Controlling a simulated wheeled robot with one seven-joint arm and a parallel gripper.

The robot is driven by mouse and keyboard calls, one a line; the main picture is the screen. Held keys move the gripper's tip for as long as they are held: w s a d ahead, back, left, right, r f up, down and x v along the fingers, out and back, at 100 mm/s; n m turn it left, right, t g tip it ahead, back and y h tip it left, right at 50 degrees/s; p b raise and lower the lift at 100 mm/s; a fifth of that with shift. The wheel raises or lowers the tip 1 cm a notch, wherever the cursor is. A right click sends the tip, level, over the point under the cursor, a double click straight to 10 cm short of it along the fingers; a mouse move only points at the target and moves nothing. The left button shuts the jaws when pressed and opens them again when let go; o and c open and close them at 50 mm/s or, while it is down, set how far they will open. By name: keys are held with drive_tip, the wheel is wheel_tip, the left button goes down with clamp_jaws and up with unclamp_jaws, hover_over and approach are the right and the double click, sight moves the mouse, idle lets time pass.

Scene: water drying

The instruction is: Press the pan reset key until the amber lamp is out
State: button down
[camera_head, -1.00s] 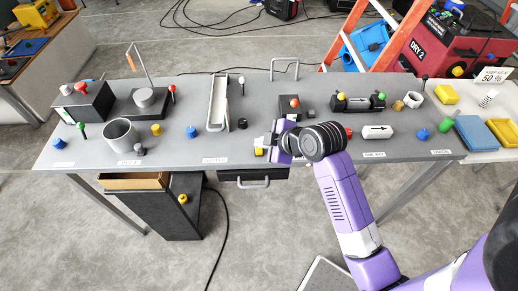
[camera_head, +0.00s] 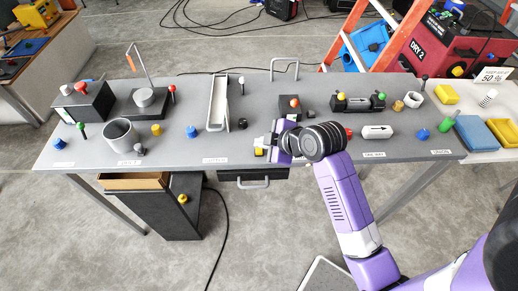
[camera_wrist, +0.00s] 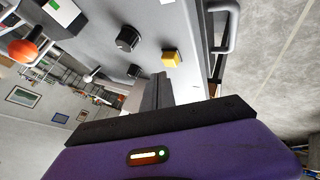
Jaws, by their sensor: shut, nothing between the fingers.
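My gripper (camera_head: 266,143) is over the front middle of the grey bench, its fingers closed together and empty. In the wrist view the shut fingers (camera_wrist: 160,92) point at the bench top. A dark box with an orange dome (camera_head: 294,103) stands behind my gripper. I cannot tell which part is the pan reset key or the amber lamp, or whether any lamp is lit. My wrist hides part of the bench.
A drawer with a handle (camera_head: 245,180) is under the bench front. A tilted white channel (camera_head: 218,103) and a black knob (camera_head: 242,123) stand left of my gripper. A grey cup (camera_head: 120,134) stands farther left.

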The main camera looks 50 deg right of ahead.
sight(261, 152)
drive_tip(key=shift+f, duration=0.15)
drive_tip(key=shift+f, duration=0.25)
drive_tip(key=shift+f+b, duration=0.3)
drive_tip(key=shift+f, duration=0.2)
idle(0.7)
drive_tip(key=shift+r, duration=0.1)
drive_tip(key=shift+r+p, duration=0.8)
drive_tip(key=shift+p, duration=0.2)
wheel_tip(261, 152, up, 5)
drive_tip(key=p, duration=0.5)
drive_tip(key=shift+r, duration=0.1)
idle(0.7)
